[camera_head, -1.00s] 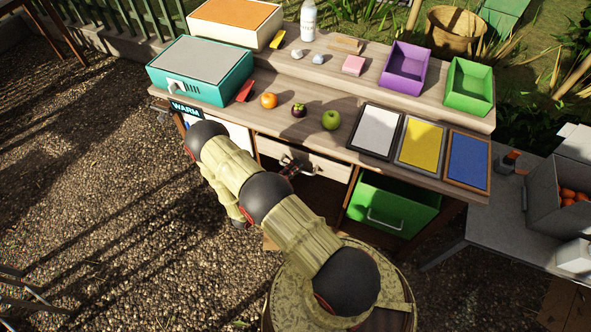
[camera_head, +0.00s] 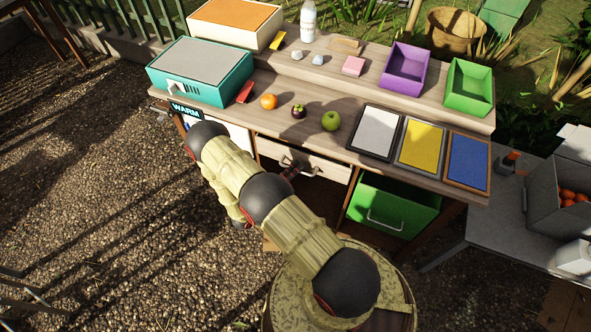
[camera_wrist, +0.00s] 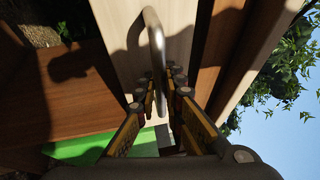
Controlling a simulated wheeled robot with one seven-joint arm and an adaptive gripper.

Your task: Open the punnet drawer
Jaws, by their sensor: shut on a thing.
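The pale wooden drawer (camera_head: 328,168) is under the worktop, left of the green bin, with its front close to the bench frame. It has a curved metal handle (camera_head: 312,173). My gripper (camera_head: 291,171) is at the left part of that handle and partly hidden behind my arm. In the wrist view the drawer front (camera_wrist: 178,28) is ahead and the grey handle (camera_wrist: 156,45) runs down between the fingers of my gripper (camera_wrist: 164,92). The fingers are shut on the handle. The inside of the drawer is not visible.
A green bin (camera_head: 398,204) with its own handle sits under the worktop at right. Fruit, coloured panels and a teal warmer (camera_head: 203,75) stand on the worktop (camera_head: 345,105). A round barrel top (camera_head: 290,295) is in front. Gravel lies open at left.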

